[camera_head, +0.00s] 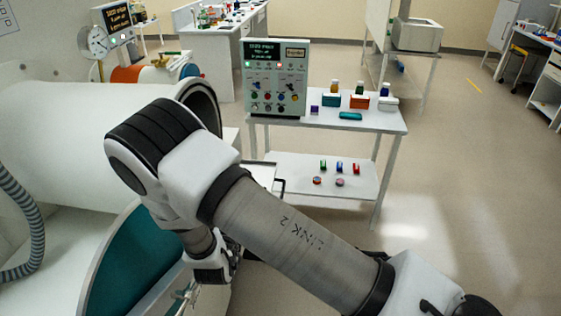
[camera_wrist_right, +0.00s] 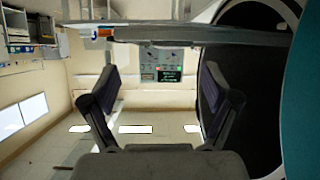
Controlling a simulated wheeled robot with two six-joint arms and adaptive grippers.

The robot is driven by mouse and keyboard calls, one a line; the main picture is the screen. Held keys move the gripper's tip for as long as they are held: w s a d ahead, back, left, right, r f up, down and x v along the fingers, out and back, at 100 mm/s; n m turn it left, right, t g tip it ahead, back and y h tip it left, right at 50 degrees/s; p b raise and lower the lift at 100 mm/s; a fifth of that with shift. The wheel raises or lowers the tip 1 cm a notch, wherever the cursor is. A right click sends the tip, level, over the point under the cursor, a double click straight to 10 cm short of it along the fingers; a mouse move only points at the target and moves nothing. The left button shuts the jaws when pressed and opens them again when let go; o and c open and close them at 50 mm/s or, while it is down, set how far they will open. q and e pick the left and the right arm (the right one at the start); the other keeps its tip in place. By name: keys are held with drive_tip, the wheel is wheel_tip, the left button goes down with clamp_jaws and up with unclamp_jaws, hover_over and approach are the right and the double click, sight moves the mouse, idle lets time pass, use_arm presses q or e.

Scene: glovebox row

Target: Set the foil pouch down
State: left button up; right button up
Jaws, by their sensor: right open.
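I cannot make out the foil pouch in either view. My right gripper (camera_wrist_right: 160,80) is open in the right wrist view, with its two dark fingers wide apart and nothing between them. In the head view my right arm crosses the lower middle and hides much of the area behind it. The right gripper (camera_head: 215,266) is low there, beside the open round door (camera_head: 128,258) with its teal inner face; its fingertips are hard to see. A flat grey tray-like plate (camera_wrist_right: 190,32) spans the top of the right wrist view. My left gripper is not in view.
A white cart (camera_head: 385,122) carries a control panel (camera_head: 275,80), small boxes and bottles; its lower shelf (camera_head: 300,180) holds several small items. The white glovebox cylinder (camera_head: 70,140) fills the left. Open floor (camera_head: 470,190) lies to the right.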

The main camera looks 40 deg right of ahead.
drive_tip(key=s+f+n+g+y, duration=0.3)
drive_tip(key=s+f+n+y, duration=0.15)
drive_tip(key=s+f, duration=0.65)
drive_tip(key=s+a+f+n+g+y, duration=0.2)
drive_tip(key=s, duration=0.7)
drive_tip(key=s+a+f+n+g+y, duration=0.2)
drive_tip(key=s+a+f+g+y, duration=0.1)
drive_tip(key=s, duration=0.6)
drive_tip(key=shift+g, duration=0.3)
